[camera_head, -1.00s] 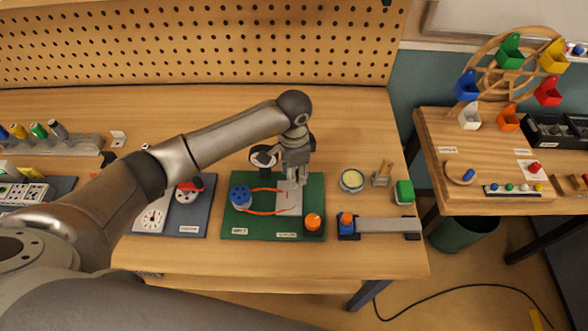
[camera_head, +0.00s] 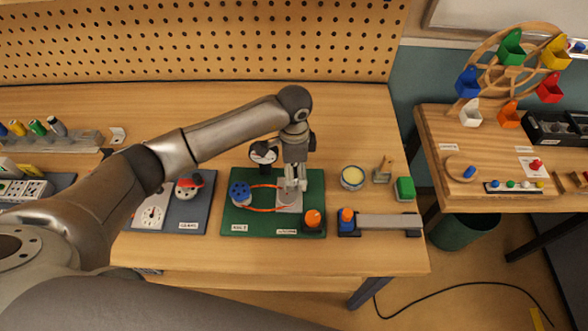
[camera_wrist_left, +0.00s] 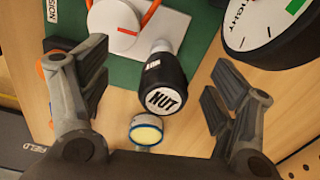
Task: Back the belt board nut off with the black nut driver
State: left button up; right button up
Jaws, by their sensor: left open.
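The green belt board (camera_head: 231,217) lies on the bench, with a blue pulley (camera_head: 240,193), an orange belt (camera_head: 265,209), a pale grey plate and an orange knob (camera_head: 313,219). My left gripper (camera_head: 291,187) points down over the grey plate. In the left wrist view, the black nut driver (camera_wrist_left: 167,88) shows its round end marked NUT between my open left fingers (camera_wrist_left: 152,105), touching neither. Its lower end and the nut are hidden. I cannot make out the driver in the head view. My right gripper is out of view.
A dial gauge (camera_head: 263,152) stands at the board's back edge and shows close by in the left wrist view (camera_wrist_left: 268,25). A pale yellow tin (camera_head: 352,177) and a green block (camera_head: 404,188) stand to the right.

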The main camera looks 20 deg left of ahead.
pick_arm(q)
jog(key=m+b, duration=0.2)
jog(key=m, duration=0.3)
jog(key=shift+f, duration=0.2)
jog(key=m+b, duration=0.1)
jog(key=m, duration=0.3)
jog(key=shift+b, duration=0.35)
jog(key=shift+r+m, duration=0.15)
jog(key=shift+m, duration=0.45)
jog(key=c, duration=1.7)
jog(key=shift+r+n+p, duration=0.1)
jog(key=shift+n+p, duration=0.4)
jog(key=shift+n, duration=0.7)
jog(key=n+p, duration=0.2)
jog(key=n, duration=0.3)
jog(key=o, duration=0.6)
jog(key=shift+n, duration=0.3)
jog(key=shift+c, duration=0.2)
jog(key=shift+o, duration=1.1)
jog(key=o, duration=0.9)
